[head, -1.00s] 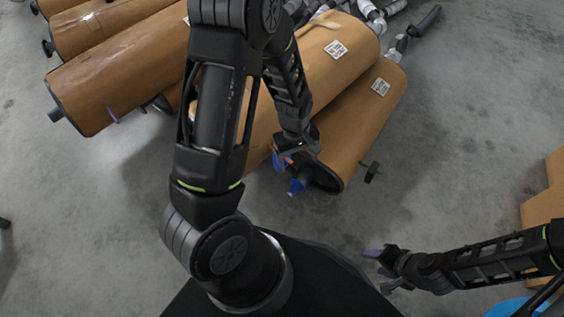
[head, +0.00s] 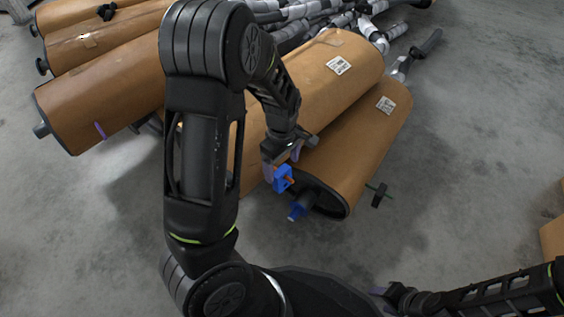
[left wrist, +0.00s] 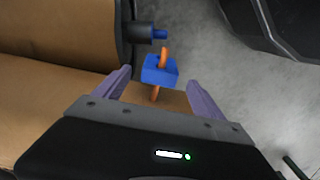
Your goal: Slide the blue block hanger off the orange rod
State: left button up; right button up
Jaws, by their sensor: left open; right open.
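The blue block hanger (head: 283,179) sits on the orange rod (left wrist: 163,53) near the end of a brown muffler. In the left wrist view the rod passes through the block (left wrist: 159,72) and shows on both sides of it. My left gripper (head: 281,162) is open, with purple fingers. Its fingers stand on either side of the block in the left wrist view, with gaps visible at both sides. My right gripper (head: 377,292) is at the lower edge of the head view, apart from the mufflers; its fingertips are partly hidden.
A second blue piece (head: 299,208) is on the neighbouring muffler's dark pipe. A black hanger on a green rod (head: 379,195) sticks out at that muffler's right. Brown mufflers (head: 110,75) lie at upper left. Grey floor (head: 470,170) is clear at right.

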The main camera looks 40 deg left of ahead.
aim_at(283, 171)
pick_arm(q)
notch_tip(283, 171, down, 6)
jog(key=b, duration=0.3)
jog(key=shift+f, duration=0.2)
jog(key=shift+c, duration=0.6)
jog(key=c, duration=1.3)
jog(key=shift+r+p, duration=0.25)
jog(key=shift+p, duration=0.25)
jog(key=shift+c, duration=0.3)
jog(key=shift+d, duration=0.1)
jog(key=s+d+p, duration=0.1)
jog(key=d+p, duration=0.2)
jog(key=d, duration=0.5)
jog(key=shift+s+d+p, duration=0.2)
jog(key=shift+d+p, duration=0.15)
dwell(0.4)
